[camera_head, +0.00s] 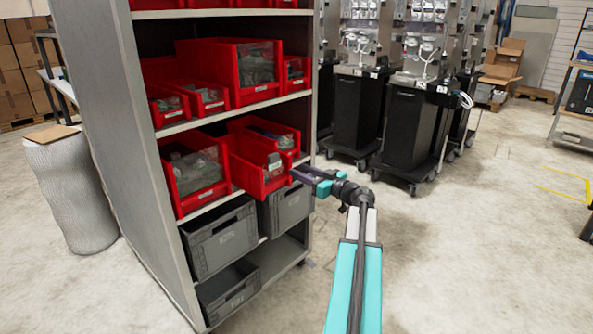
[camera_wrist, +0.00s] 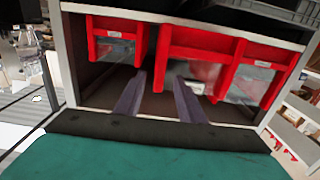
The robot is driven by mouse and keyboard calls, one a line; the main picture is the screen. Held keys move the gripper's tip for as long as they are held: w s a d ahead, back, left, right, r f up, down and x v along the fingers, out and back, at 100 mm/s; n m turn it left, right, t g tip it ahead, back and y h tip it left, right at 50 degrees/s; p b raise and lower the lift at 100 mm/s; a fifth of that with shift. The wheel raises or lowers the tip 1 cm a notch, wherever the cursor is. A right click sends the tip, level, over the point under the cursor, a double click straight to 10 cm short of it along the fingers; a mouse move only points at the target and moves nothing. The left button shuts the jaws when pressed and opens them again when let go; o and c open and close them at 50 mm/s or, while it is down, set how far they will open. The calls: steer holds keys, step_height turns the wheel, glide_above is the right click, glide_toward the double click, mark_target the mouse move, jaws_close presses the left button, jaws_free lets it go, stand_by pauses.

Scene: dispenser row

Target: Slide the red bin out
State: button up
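Several red bins stand on the shelves. In the head view, one red bin (camera_head: 260,168) on the middle shelf, with a pale label, sticks out past its neighbours and over the shelf's front edge. My gripper (camera_head: 296,172) is at this bin's right front corner. In the wrist view, my gripper (camera_wrist: 159,78) shows two dark fingers spread apart, pointing at the red bins. A red side wall of the middle red bin (camera_wrist: 202,42) appears between the fingertips. I cannot tell whether either finger touches it.
A larger red bin (camera_head: 196,172) is at the left on the same shelf, and another red bin (camera_head: 268,134) sits behind. Grey bins (camera_head: 222,238) are below. Black wheeled cabinets (camera_head: 408,130) stand to the right. The floor in front is clear.

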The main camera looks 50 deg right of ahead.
steer(key=s, duration=1)
stand_by(0.3)
